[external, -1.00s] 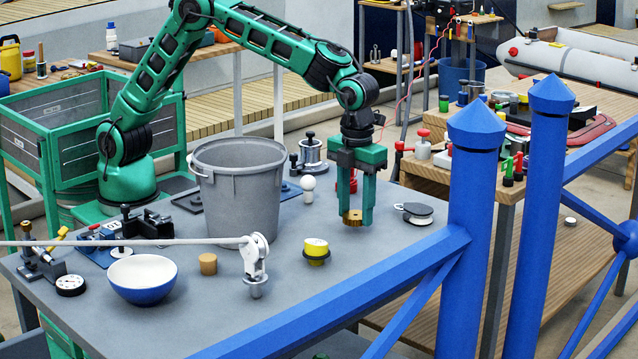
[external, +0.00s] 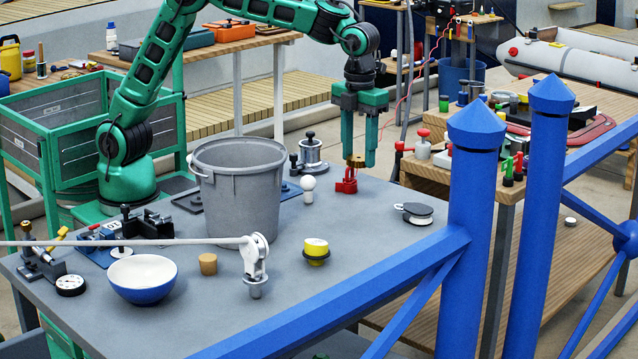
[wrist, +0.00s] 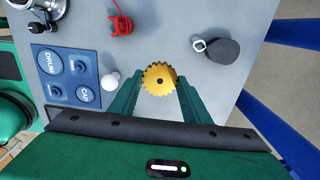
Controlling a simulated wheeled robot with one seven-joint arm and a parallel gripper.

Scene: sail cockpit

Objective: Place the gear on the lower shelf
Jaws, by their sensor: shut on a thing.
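The gear (wrist: 159,79) is a yellow brass toothed wheel with a dark centre hole. My gripper (external: 358,158) is shut on it and holds it above the grey table (external: 380,270). In the external view the gear (external: 355,162) shows small between the fingertips, above and in front of a red fitting (external: 346,182). In the wrist view the green fingers grip the gear from both sides. A lower wooden shelf surface (external: 420,305) shows at the right, beyond the blue railing; I cannot tell whether it is the lower shelf of the task.
A grey bin (external: 238,190) stands left of my gripper. A white ball-topped piece (external: 308,190), a black pulley block (external: 414,212) and a yellow-topped piece (external: 316,250) stand around it on the table. Blue posts and railing (external: 470,200) bound the right side.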

